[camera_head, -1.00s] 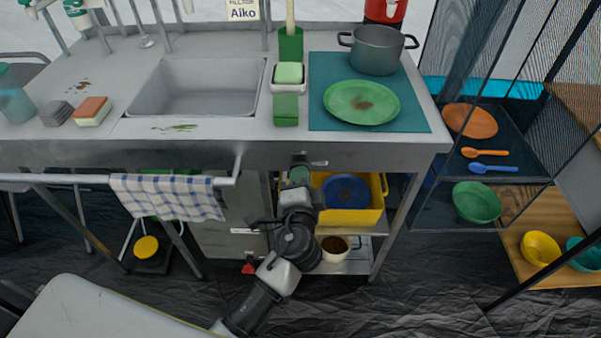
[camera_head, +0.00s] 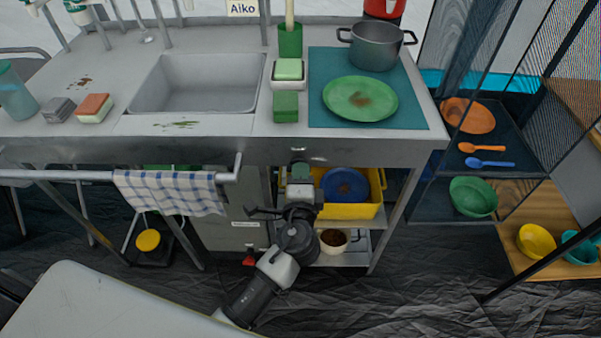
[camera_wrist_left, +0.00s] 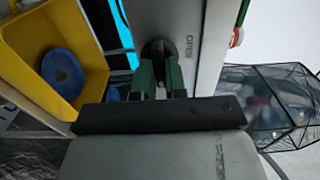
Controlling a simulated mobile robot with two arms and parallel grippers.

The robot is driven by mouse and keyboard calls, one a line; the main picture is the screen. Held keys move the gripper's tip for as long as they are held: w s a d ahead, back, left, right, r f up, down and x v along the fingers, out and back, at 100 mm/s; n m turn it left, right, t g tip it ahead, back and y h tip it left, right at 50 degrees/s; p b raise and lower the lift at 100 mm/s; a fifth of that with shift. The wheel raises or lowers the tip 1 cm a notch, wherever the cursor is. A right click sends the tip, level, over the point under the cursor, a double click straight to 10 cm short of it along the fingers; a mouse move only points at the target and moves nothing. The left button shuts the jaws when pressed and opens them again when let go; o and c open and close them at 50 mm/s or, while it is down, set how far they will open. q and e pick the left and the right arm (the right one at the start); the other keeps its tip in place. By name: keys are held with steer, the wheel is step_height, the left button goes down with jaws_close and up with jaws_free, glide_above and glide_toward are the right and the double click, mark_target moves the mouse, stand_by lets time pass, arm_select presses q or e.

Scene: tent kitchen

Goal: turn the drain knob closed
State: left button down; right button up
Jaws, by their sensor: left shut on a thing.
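The drain knob (camera_wrist_left: 157,47) is a dark round piece on the grey front panel (camera_wrist_left: 190,20) of the sink unit, beside a label reading OPEN. My left gripper (camera_wrist_left: 159,72) has its green fingers closed on the knob, one on each side; the fingers cover part of it. In the head view my left gripper (camera_head: 300,172) is up against the panel under the counter's front edge, and it hides most of the knob. The sink basin (camera_head: 200,85) is empty. My right gripper is not in view.
A yellow bin (camera_head: 362,211) with a blue bowl (camera_head: 345,187) stands on the shelf just right of my left gripper. A checked towel (camera_head: 170,192) hangs on the rail to the left. A brown-filled cup (camera_head: 333,242) sits on the lower shelf.

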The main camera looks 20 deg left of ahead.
arm_select(q)
steer(key=c, duration=1.2)
jaws_free()
steer(key=shift+s, duration=0.1)
steer(key=b+v, duration=0.1)
steer(key=v, duration=0.9)
steer(key=shift+s+d, duration=0.1)
steer(key=shift+s, duration=0.25)
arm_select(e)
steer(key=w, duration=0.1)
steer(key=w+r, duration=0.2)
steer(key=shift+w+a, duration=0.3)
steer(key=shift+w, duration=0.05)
arm_select(q)
steer(key=shift+f, duration=0.1)
